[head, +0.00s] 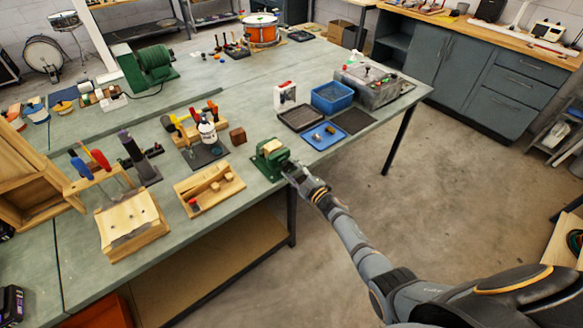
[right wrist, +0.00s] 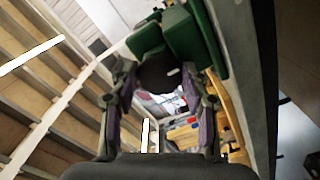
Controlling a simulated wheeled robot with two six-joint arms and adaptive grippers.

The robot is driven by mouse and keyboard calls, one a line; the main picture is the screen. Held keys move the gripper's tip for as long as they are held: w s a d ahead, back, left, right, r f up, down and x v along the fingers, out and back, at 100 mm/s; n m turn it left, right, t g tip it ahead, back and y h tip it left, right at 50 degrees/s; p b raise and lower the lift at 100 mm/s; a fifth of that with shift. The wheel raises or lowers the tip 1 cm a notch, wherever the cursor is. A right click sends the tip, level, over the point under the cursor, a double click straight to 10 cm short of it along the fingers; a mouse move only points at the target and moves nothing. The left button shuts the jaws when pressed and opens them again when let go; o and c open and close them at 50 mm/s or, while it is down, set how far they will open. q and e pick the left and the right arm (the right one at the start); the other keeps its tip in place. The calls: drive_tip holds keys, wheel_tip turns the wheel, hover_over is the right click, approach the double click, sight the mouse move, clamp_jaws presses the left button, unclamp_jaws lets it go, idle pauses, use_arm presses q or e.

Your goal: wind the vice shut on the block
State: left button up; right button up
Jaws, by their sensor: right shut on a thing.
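The green vice (head: 268,158) stands at the front edge of the bench, and its green body also fills the top of the right wrist view (right wrist: 185,35). A small pale block (head: 270,147) shows at the top of the vice, between its jaws; I cannot tell how tightly they close on it. My right gripper (head: 291,169) is at the vice's front, off the bench edge. In the right wrist view its fingers (right wrist: 160,85) are shut on the dark round end of the vice handle (right wrist: 158,72). My left gripper is in neither view.
A wooden tray (head: 222,200) with pieces lies left of the vice, and a brown block (head: 238,136) behind it. A blue tray (head: 324,136) and a dark tray (head: 287,119) lie to the right. The floor in front of the bench is clear.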

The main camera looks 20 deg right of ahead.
drive_tip(key=m, duration=0.1)
drive_tip(key=m+p, duration=0.1)
drive_tip(key=m, duration=0.2)
drive_tip(key=shift+s+f+m, duration=0.15)
drive_tip(key=shift+f+m, duration=0.1)
drive_tip(key=shift+m, duration=0.05)
drive_tip(key=shift+f+m+p, duration=0.1)
drive_tip(key=shift+m+p, duration=0.2)
drive_tip(key=shift+m, duration=0.3)
drive_tip(key=o, duration=0.8)
drive_tip(key=shift+s+f, duration=0.1)
drive_tip(key=o, duration=0.4)
drive_tip(key=shift+r, duration=0.2)
drive_tip(key=shift+c, duration=0.2)
drive_tip(key=shift+r, duration=0.1)
drive_tip(key=v, duration=1.2)
